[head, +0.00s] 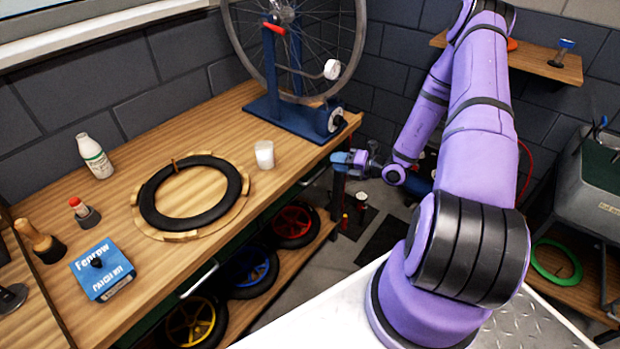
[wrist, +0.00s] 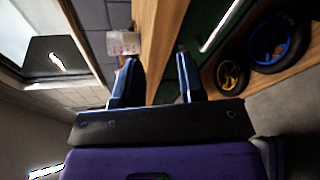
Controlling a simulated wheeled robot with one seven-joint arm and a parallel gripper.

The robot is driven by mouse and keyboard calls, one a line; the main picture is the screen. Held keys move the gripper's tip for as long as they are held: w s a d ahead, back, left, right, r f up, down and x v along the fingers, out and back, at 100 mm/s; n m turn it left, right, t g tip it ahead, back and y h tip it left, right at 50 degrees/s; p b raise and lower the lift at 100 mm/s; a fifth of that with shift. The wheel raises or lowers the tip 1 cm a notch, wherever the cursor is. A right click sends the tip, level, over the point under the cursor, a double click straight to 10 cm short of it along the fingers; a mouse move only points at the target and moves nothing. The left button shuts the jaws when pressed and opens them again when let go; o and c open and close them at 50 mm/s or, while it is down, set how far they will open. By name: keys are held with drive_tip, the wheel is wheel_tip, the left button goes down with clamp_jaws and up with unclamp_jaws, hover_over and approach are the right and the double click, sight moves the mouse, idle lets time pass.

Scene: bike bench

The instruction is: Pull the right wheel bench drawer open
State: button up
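The wooden bench (head: 120,205) has dark green drawer fronts under its top. The right drawer's pale bar handle (head: 314,172) is partly visible below the bench's front edge, and its front looks closed. The left drawer's handle (head: 198,281) is nearer me. My gripper (head: 340,158) is at the bench's right front corner, beside the right handle. In the wrist view my gripper (wrist: 158,62) is open and empty, with the bench edge (wrist: 160,35) beyond its fingers. A bright bar handle (wrist: 221,27) on green is right of the fingers, apart from them; I cannot tell which drawer's it is.
A wheel stand (head: 290,115) and a white cup (head: 264,154) are near that corner. A tyre (head: 151,216) and a blue box (head: 103,270) lie on the bench. Wheels, including a yellow one (head: 190,322), fill the lower shelf. Floor in front is open.

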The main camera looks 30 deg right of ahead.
sight(317, 174)
wheel_tip(317, 174, down, 8)
drive_tip(key=s+m+t+h, duration=0.2)
drive_tip(key=m+h, duration=0.1)
drive_tip(key=m, duration=0.3)
drive_tip(key=x, duration=1)
drive_tip(key=shift+w+d+f, duration=0.15)
drive_tip(key=shift+w+f, duration=0.15)
drive_tip(key=shift+w, duration=0.1)
drive_tip(key=shift+c, duration=0.2)
clamp_jaws()
